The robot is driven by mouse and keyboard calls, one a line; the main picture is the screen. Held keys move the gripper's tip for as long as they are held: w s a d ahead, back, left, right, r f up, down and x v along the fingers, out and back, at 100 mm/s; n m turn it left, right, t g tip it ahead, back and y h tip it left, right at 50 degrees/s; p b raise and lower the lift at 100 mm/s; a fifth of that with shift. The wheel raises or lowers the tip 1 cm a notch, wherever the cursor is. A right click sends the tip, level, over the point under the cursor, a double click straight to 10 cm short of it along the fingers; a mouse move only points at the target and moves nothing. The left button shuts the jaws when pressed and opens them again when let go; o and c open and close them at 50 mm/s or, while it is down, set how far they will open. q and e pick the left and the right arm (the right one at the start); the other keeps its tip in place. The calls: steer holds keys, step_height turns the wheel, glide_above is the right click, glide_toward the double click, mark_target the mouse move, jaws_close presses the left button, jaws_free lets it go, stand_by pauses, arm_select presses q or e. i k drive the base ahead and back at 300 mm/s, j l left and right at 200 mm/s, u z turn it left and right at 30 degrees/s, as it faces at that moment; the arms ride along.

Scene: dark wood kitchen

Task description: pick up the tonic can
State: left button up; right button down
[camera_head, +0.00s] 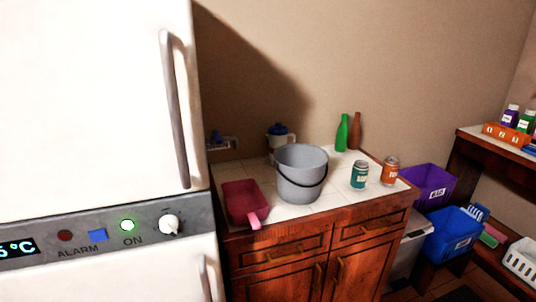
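Two cans stand upright on the white tiled counter (318,211), near its right end. One is a teal can (359,176) with a white label. The other is an orange can (390,172) with a pale label, just to its right. The lettering is too small to read, so I cannot tell which one is the tonic can. The cans stand close together with a small gap between them. Neither of my grippers is in view.
A grey bucket (301,177) stands left of the cans, with a dark red dustpan (244,202) beside it. Green (342,134) and brown (355,132) bottles stand behind. A white fridge (95,95) rises at left. Purple (433,183) and blue (452,235) bins are at right.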

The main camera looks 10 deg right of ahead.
mark_target(389, 175)
steer(key=z, duration=1.25)
steer(key=i+l+u, duration=0.1)
steer(key=u, duration=0.3)
steer(key=i+l+u, duration=0.15)
steer(key=u, duration=0.25)
steer(key=i+l+u, duration=0.2)
steer(key=u, duration=0.15)
steer(key=i+l, duration=0.2)
steer(key=i+l+u, duration=0.1)
steer(key=l, duration=0.3)
steer(key=i+l, duration=0.2)
steer(key=i+l+u, duration=0.1)
steer(key=l, duration=0.3)
steer(key=i, duration=0.1)
